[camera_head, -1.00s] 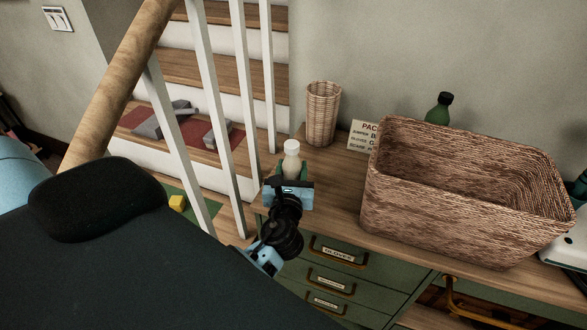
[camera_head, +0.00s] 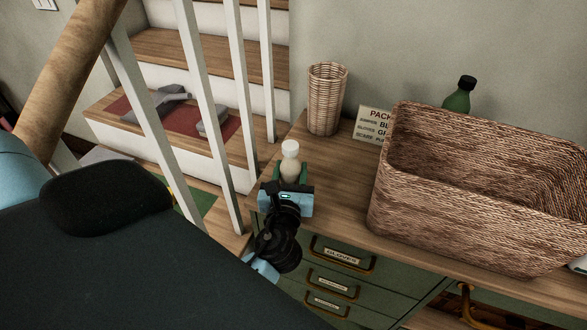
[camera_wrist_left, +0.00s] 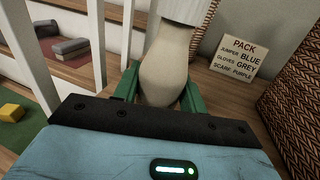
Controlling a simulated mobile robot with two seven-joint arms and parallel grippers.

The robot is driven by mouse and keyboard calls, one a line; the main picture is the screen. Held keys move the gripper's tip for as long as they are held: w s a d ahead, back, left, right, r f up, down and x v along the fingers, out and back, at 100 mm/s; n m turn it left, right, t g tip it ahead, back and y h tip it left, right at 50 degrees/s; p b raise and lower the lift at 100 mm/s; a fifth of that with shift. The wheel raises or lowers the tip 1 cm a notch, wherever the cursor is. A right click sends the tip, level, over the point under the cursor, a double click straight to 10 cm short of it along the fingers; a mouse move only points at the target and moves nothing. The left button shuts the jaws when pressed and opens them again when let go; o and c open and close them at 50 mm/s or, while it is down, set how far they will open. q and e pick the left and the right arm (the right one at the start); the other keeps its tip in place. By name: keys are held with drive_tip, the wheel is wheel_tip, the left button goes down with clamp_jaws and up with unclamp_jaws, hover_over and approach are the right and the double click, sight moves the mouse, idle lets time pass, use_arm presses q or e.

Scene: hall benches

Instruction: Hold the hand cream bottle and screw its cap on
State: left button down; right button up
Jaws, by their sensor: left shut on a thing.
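The hand cream bottle (camera_head: 290,170) is cream-coloured and stands upright in my left gripper (camera_head: 288,184), at the left end of the wooden desk top. A white cap (camera_head: 290,149) sits at its top; I cannot tell how tightly it is seated. In the left wrist view the green fingers (camera_wrist_left: 158,92) of my left gripper are shut on the bottle (camera_wrist_left: 167,68), one on each side. The lower part of the white cap (camera_wrist_left: 183,10) shows at the top edge there. The bottle's base is hidden by the gripper. My right gripper is not in view.
A large wicker basket (camera_head: 395,210) fills the right of the desk. A tall wicker holder (camera_head: 326,100), a packing sign (camera_head: 372,123) and a green bottle (camera_head: 457,98) stand behind. White stair railings (camera_head: 206,110) rise close on the left. Bare desk top (camera_head: 335,180) lies between bottle and basket.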

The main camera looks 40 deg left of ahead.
use_arm(q)
drive_tip(key=shift+d+r, duration=0.2)
drive_tip(key=shift+f, duration=0.25)
drive_tip(key=c, duration=1.1)
unclamp_jaws()
drive_tip(key=shift+o, duration=1.4)
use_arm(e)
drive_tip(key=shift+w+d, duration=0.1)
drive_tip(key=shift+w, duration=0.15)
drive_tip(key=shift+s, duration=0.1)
use_arm(q)
drive_tip(key=shift+a+r, duration=0.1)
drive_tip(key=shift+r, duration=0.1)
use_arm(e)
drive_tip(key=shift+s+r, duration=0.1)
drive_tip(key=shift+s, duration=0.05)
use_arm(q)
drive_tip(key=shift+s, duration=0.1)
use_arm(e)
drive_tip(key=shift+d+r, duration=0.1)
